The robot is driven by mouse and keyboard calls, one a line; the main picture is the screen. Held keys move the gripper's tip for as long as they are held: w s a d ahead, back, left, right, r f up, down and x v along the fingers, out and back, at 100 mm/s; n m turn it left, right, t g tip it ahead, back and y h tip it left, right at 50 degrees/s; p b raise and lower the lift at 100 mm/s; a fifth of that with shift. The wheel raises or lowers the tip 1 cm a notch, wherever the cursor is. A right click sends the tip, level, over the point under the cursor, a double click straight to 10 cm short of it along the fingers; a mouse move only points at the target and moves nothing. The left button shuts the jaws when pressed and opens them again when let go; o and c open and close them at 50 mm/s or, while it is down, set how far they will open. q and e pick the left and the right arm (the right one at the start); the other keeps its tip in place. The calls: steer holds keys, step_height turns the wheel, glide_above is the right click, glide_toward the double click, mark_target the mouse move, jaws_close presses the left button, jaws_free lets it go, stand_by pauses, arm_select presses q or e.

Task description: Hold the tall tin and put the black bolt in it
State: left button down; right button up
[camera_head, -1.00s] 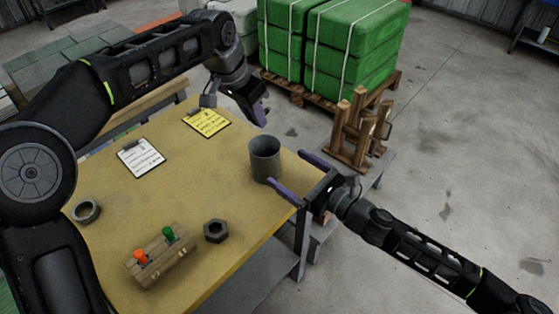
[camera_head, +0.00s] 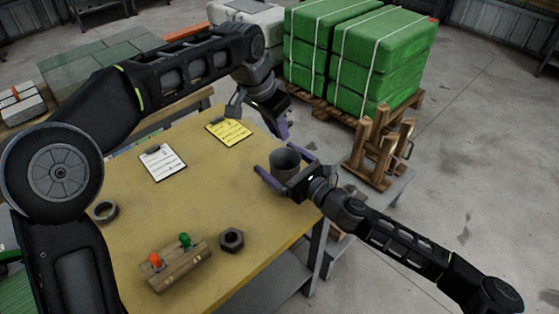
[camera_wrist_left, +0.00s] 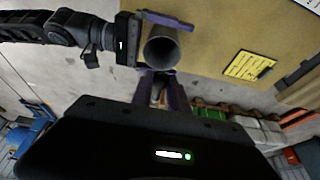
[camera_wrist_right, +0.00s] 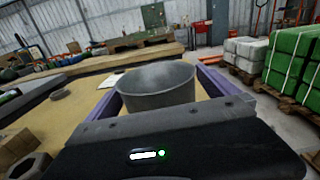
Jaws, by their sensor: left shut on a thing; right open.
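The tall tin (camera_head: 285,163) is a grey open-topped cylinder standing upright near the table's far right edge. My right gripper (camera_head: 283,160) is open, with its purple fingers on either side of the tin. The right wrist view also shows the tin (camera_wrist_right: 158,88) between the fingers; I cannot tell whether they touch it. My left gripper (camera_head: 281,130) is above and beyond the tin, pointing down. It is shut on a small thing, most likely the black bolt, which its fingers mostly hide. In the left wrist view the tin's open mouth (camera_wrist_left: 161,47) lies just beyond the left fingertips.
A dark hex nut (camera_head: 231,240), a wooden block with orange and green pegs (camera_head: 176,266) and a grey ring (camera_head: 105,211) lie on the table (camera_head: 150,215). Two clipboards lie farther back, white (camera_head: 162,163) and yellow (camera_head: 229,132). A wooden rack (camera_head: 378,150) stands beyond the right edge.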

steer(key=shift+c, duration=0.2)
steer(key=c, duration=1.5)
steer(key=shift+o, duration=0.2)
arm_select(q)
steer(key=shift+w+d, duration=0.4)
glide_toward(281, 156)
steer(key=shift+s+d+f, duration=0.4)
steer(key=shift+f, duration=0.4)
steer(key=shift+s+d+f, duration=0.35)
steer(key=shift+d+f, duration=0.05)
steer(key=shift+f, duration=0.35)
steer(key=shift+s+d+f, duration=0.4)
steer(key=shift+f, duration=0.4)
stand_by(2.1)
steer(key=c, duration=1.5)
jaws_free()
